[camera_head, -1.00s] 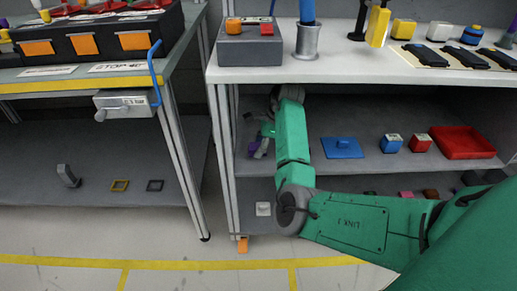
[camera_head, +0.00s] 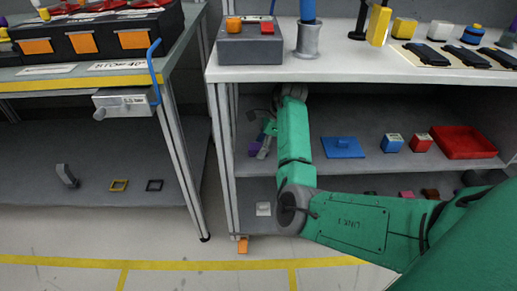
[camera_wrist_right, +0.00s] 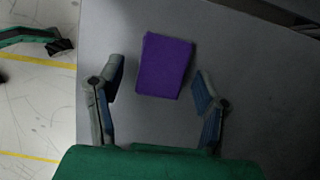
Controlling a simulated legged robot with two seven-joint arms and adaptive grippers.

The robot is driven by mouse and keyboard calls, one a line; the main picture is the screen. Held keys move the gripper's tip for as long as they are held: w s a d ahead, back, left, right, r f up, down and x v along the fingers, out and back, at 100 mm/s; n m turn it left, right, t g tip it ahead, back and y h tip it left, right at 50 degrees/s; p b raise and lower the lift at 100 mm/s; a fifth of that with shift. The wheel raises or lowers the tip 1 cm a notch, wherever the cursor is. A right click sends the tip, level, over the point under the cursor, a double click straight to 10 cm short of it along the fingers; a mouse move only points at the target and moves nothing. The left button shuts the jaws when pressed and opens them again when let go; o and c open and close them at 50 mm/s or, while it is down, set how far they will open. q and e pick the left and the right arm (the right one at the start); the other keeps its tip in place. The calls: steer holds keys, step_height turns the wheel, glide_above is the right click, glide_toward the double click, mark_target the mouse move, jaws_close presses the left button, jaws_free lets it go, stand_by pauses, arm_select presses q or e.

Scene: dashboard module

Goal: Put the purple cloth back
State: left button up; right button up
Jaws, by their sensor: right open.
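The purple cloth (camera_wrist_right: 165,66) shows in the right wrist view as a flat, folded rectangle on a grey shelf surface. In the head view a small purple patch (camera_head: 254,148) shows at the left end of the middle shelf, partly hidden by my right gripper (camera_head: 264,140). In the wrist view my right gripper (camera_wrist_right: 158,74) is open, with one finger on each side of the cloth. Gaps show between both fingers and the cloth. My left gripper is not in the head view.
The white tabletop (camera_head: 350,65) lies above my forearm. A shelf post (camera_head: 227,160) stands left of the gripper.

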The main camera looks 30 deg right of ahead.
steer(key=s+d+p, duration=0.1)
steer(key=s+d, duration=0.1)
steer(key=d, duration=0.1)
steer(key=s+d+r+p, duration=0.1)
steer(key=s+d, duration=0.1)
steer(key=d, duration=0.1)
steer(key=s+d+r+p, duration=0.1)
steer(key=s+d, duration=0.1)
steer(key=d, duration=0.2)
steer(key=shift+s+d, duration=0.2)
steer(key=shift+d, duration=0.15)
steer(key=shift+s, duration=0.1)
